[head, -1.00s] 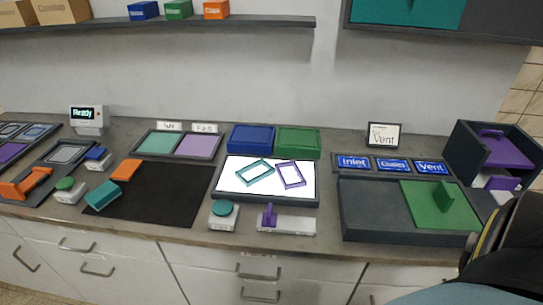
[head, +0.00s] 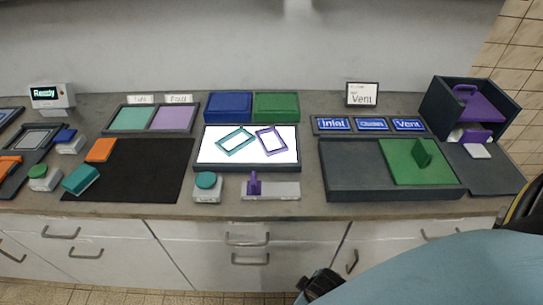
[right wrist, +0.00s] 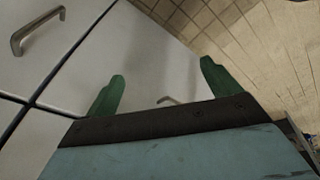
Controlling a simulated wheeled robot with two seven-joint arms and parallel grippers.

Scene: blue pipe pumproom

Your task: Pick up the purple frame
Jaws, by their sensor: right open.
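The purple frame (head: 259,143) is a thin rectangular outline lying tilted on the lit white panel (head: 210,155) at the middle of the counter. A similar teal frame (head: 222,148) lies just left of it, close beside it. My right gripper shows in the right wrist view (right wrist: 160,90) with its two green fingers spread and nothing between them. It is low in front of the cabinet doors, away from the frames. In the head view my right arm crosses the lower right, and a dark part of it shows at the bottom. My left gripper is out of view.
Behind the panel stand a blue box (head: 228,106) and a green box (head: 276,106). In front are a teal button (head: 206,180) and a purple lever (head: 254,185). A dark tray (head: 350,170) with a green plate is right; a black mat (head: 135,172) is left.

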